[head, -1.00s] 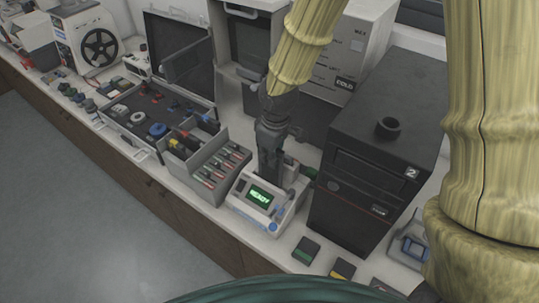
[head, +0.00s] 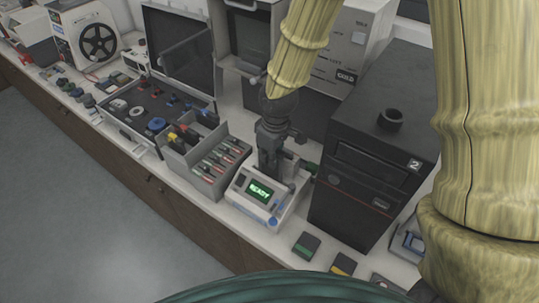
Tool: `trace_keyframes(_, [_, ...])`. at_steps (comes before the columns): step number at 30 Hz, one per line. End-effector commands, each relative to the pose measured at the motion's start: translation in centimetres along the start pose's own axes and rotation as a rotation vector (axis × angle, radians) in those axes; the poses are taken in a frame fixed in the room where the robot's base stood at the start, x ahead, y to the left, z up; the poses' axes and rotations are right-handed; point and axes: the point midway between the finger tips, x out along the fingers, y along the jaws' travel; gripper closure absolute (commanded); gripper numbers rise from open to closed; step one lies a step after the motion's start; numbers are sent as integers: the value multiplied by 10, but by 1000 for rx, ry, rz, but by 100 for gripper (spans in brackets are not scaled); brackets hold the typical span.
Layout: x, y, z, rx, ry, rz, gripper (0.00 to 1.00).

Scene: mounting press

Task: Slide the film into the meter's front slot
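The meter is a small white device (head: 247,205) with a lit green display reading READY, on the bench at the centre of the head view. My gripper (head: 268,172) is dark grey and points down at the back of the meter's top, at the lower end of my pale yellow arm. The gripper's fingertips are small and partly hidden, so I cannot tell whether it is open or shut. I cannot make out the film or the front slot, nor whether the gripper touches the meter.
A tall black cabinet (head: 348,215) marked 2 stands close on the meter's right. A grey divided rack (head: 179,168) with several slim items stands close on its left. A green-topped block (head: 306,246) lies near the bench's front edge. An open black case (head: 133,113) is farther left.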

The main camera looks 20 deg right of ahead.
Motion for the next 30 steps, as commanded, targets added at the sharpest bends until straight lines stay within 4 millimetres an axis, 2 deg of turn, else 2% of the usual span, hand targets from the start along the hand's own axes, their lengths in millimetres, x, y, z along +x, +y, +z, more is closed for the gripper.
trace_keyframes(8, [2, 0, 0, 0, 1, 0, 100])
trace_keyframes(13, [2, 0, 0, 0, 1, 0, 70])
trace_keyframes(23, [1, 0, 0, 1, 1, 1, 70])
trace_keyframes(30, [-18, 1, -1, 2, 4, 2, 70])
